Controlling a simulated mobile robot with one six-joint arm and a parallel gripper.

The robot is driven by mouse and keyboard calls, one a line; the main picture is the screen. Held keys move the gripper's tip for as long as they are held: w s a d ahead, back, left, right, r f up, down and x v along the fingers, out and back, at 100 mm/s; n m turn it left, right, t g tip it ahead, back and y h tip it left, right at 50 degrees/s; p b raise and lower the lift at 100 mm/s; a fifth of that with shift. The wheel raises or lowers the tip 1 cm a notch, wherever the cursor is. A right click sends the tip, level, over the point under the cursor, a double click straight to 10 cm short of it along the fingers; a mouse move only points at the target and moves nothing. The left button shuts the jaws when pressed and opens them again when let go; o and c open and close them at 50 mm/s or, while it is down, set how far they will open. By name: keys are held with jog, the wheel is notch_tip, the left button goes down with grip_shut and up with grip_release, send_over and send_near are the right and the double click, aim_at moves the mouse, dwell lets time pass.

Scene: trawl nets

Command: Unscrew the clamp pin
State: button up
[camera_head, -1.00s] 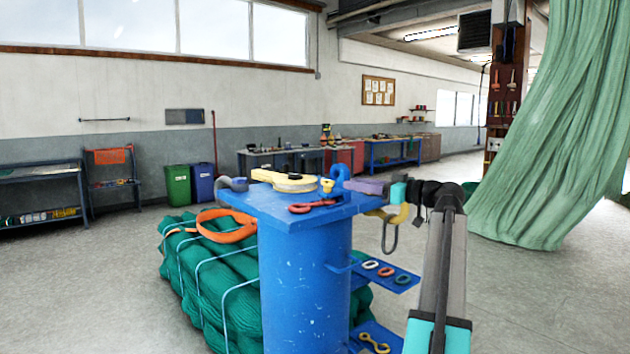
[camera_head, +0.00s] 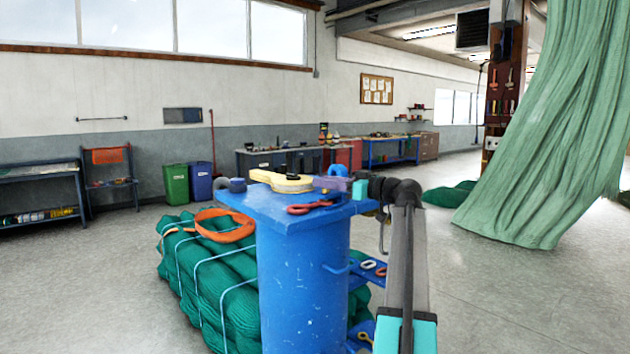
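A yellow clamp-like body (camera_head: 278,182) lies on top of the blue pedestal (camera_head: 262,205). A dark upright piece (camera_head: 293,163) stands on it; I cannot tell for certain whether this is the clamp pin. My gripper (camera_head: 322,183), a purple end beyond a teal block, points left just above the right part of the pedestal top. It is to the right of the yellow body and appears apart from it. Its fingers are too small to tell open from shut. It hides the spot where a small yellow fitting stood. A red shackle (camera_head: 309,208) lies at the front edge.
A blue ring (camera_head: 338,170) stands behind my gripper, and a grey hook (camera_head: 236,185) is at the left corner. A blue side shelf (camera_head: 372,271) holds small links. Green net bundles (camera_head: 205,275) with an orange strap (camera_head: 222,226) lie left. A green net (camera_head: 545,130) hangs right.

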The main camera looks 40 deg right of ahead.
jog(key=shift+x, duration=2)
grip_shut()
